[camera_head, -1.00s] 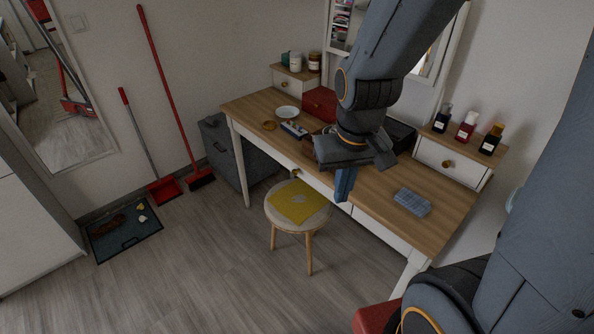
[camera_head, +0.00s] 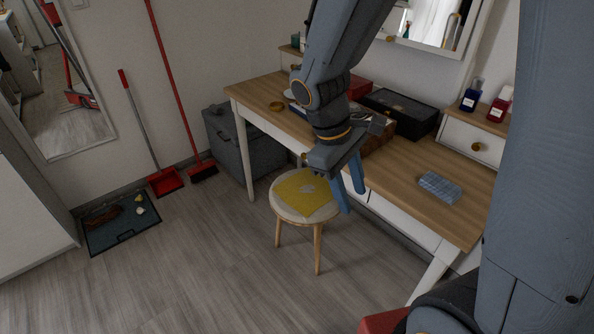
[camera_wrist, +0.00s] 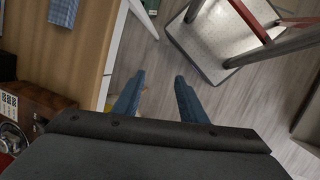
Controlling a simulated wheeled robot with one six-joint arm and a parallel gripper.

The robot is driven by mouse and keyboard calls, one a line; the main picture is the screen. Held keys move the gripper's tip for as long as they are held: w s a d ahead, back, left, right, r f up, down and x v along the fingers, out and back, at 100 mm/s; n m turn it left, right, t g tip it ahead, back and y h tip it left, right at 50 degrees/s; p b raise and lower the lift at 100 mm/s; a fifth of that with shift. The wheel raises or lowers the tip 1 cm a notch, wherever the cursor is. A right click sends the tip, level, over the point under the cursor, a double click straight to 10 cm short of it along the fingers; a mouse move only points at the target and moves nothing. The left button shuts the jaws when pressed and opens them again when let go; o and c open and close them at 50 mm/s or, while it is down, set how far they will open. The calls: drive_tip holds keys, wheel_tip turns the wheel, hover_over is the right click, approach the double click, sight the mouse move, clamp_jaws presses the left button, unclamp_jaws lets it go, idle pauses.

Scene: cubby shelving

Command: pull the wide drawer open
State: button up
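The desk (camera_head: 415,175) has a wood top and white drawer fronts along its front edge. One white front (camera_head: 403,221) shows to the right of my gripper and looks flush with the desk. The front left of it is largely hidden behind my arm and the stool, so I cannot tell its full width or see its handle clearly. My gripper (camera_head: 352,202) points down in front of the desk, beside the stool seat. In the wrist view my gripper (camera_wrist: 160,80) has its two blue fingers apart with nothing between them. The desk edge lies to their left.
A round stool (camera_head: 305,205) with a yellow cloth stands close against the desk front, left of my gripper. A blue patterned box (camera_head: 440,187) and a black case (camera_head: 400,112) sit on the desk.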

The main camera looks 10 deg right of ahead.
drive_tip(key=w+d+f+n+h+b, duration=0.1)
drive_tip(key=w+f+n+h+b, duration=0.35)
drive_tip(key=w+f+b, duration=0.45)
drive_tip(key=n+t+h+b, duration=0.8)
drive_tip(key=n+t+b, duration=0.3)
drive_tip(key=b, duration=1.2)
approach(303, 156)
drive_tip(key=shift+n+g, duration=0.35)
drive_tip(key=shift+g, duration=0.05)
drive_tip(key=shift+w+b+x, duration=0.2)
drive_tip(key=shift+b+x, duration=1.2)
drive_tip(key=shift+x, duration=2.45)
drive_tip(key=shift+a, duration=0.1)
clamp_jaws()
